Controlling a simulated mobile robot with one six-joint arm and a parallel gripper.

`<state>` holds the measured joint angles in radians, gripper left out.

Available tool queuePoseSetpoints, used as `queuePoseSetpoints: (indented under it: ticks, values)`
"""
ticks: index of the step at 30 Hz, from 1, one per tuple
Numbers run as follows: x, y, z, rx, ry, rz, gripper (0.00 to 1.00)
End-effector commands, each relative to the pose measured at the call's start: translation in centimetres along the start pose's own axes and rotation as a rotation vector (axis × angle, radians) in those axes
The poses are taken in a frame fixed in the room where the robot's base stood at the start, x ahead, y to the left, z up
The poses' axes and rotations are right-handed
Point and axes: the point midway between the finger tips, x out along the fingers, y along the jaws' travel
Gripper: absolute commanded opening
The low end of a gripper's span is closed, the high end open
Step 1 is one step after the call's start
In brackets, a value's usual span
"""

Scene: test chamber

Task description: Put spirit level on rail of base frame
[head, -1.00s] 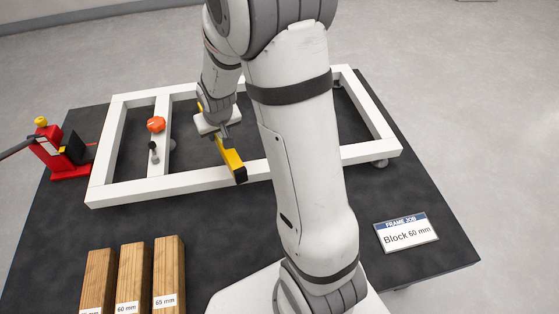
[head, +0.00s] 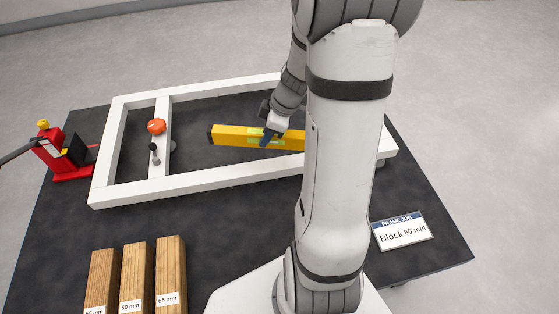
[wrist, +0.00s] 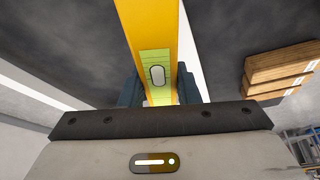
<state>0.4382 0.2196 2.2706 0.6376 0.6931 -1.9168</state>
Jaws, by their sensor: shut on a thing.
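The yellow spirit level (head: 228,135) is held roughly level, running left to right in the head view. Its right end is hidden behind my arm. My gripper (head: 270,138) is shut on it near its green vial window. The wrist view shows the level (wrist: 147,25) between the two dark fingers of my gripper (wrist: 158,92). The white base frame (head: 235,175) lies on the dark table. In the head view the level appears over the frame's opening, just behind the near rail and apart from it. Its exact height is unclear.
An orange knob (head: 156,126) and a small black-topped part (head: 154,149) are at the frame's crossbar. A red jack (head: 62,152) stands at left. Labelled wooden blocks (head: 136,265) stand at front left. A "Block 60 mm" sign (head: 402,231) lies at right.

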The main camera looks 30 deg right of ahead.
Motion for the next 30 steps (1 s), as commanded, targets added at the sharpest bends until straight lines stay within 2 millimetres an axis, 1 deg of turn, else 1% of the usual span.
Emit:
queuePoseSetpoints:
  ticks: [1, 3, 6, 8, 11, 15, 18, 23, 27, 30]
  values:
    - [-1.1, -0.1, 0.4, -0.072, 0.0, -0.026, 0.0]
    - [-2.0, -0.5, 0.8, -0.165, -0.001, -0.065, 0.0]
    - [-2.8, -0.8, 1.1, -0.255, -0.002, -0.101, 0.0]
    - [-2.7, -1.0, 1.4, -0.281, -0.001, -0.114, 0.0]
    - [-1.6, -1.1, 1.9, -0.294, -0.001, -0.123, 0.0]
    - [0.9, -1.1, 2.9, -0.293, -0.002, -0.123, 0.0]
    - [2.4, -1.0, 3.5, -0.293, -0.003, -0.122, 0.0]
    - [3.6, -1.0, 4.0, -0.294, -0.002, -0.12, 0.0]
    - [5.6, -1.0, 4.8, -0.293, -0.003, -0.121, 0.0]
    - [6.3, -1.0, 5.1, -0.293, -0.003, -0.119, 0.0]
